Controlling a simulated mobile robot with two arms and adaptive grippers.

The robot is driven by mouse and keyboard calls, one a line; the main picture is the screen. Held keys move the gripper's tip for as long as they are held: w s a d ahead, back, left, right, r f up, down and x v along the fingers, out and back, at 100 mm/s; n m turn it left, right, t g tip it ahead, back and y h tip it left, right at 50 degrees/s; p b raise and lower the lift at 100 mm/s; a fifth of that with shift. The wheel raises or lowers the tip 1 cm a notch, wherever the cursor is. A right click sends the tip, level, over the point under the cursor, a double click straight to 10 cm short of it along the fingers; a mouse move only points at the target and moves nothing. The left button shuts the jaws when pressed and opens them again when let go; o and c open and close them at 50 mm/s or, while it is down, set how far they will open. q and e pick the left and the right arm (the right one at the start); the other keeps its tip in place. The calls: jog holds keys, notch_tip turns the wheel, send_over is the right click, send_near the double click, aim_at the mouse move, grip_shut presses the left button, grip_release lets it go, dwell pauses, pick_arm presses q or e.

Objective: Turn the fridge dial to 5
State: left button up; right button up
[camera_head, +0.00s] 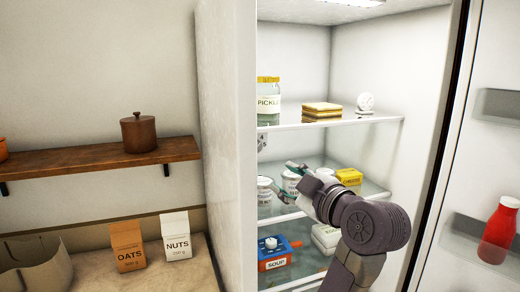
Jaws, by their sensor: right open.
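The fridge (430,65) stands open at the right, its lit inside facing me. My right arm hides part of the middle and lower shelves. My left gripper is not in view.
The top shelf (330,122) holds a pickle jar (268,103) and a yellow stack (322,110). A yellow box (349,176) and soup box (276,262) are lower. The open door holds a red bottle (498,232). Left are a wooden shelf (80,163) and oats bag (128,246).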

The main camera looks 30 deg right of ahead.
aim_at(260, 149)
jog(key=shift+t, duration=0.4)
jog(key=w+r+p, duration=0.1)
jog(key=w, duration=0.3)
jog(key=w+d+r+p, duration=0.1)
jog(key=w+p, duration=0.1)
jog(key=w, duration=0.2)
jog(key=w+d+r+p, duration=0.1)
jog(key=w, duration=0.3)
jog(key=shift+w, duration=0.1)
jog(key=shift+w+f+p, duration=0.2)
jog(key=shift+w+p, duration=0.15)
jog(key=shift+w, duration=0.1)
grip_shut()
